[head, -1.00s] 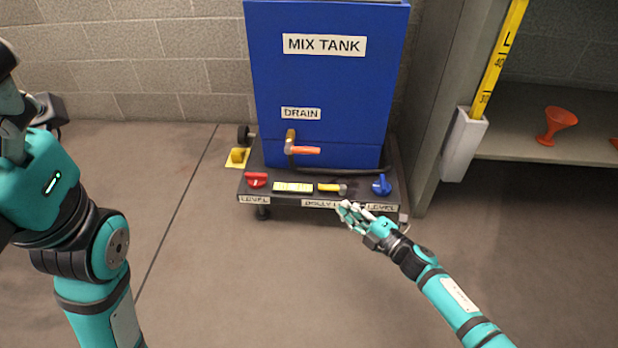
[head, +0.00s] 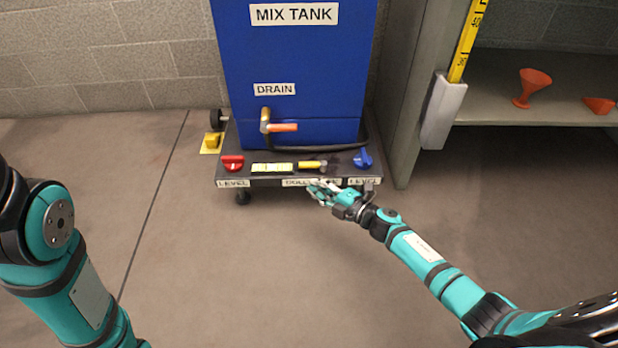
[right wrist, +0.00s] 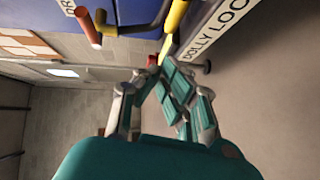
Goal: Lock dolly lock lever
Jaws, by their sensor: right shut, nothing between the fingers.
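The dolly lock lever (head: 312,165), with a yellow grip, lies flat on the black dolly deck (head: 300,179), above the DOLLY LOCK label. In the right wrist view the yellow lever (right wrist: 177,14) is just beyond the fingers, next to the label (right wrist: 217,30). My right gripper (head: 316,187) is shut and empty at the dolly's front edge, in front of the lever and covering part of the label. Its fingertips come together in the right wrist view (right wrist: 155,74). Whether they touch the dolly is unclear. My left gripper is out of view; only its arm shows.
The blue mix tank (head: 295,75) stands on the dolly with an orange drain handle (head: 283,127). A red knob (head: 232,162), a bubble level (head: 271,169) and a blue knob (head: 363,158) flank the lever. A grey shelf unit (head: 403,100) stands right. Floor in front is clear.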

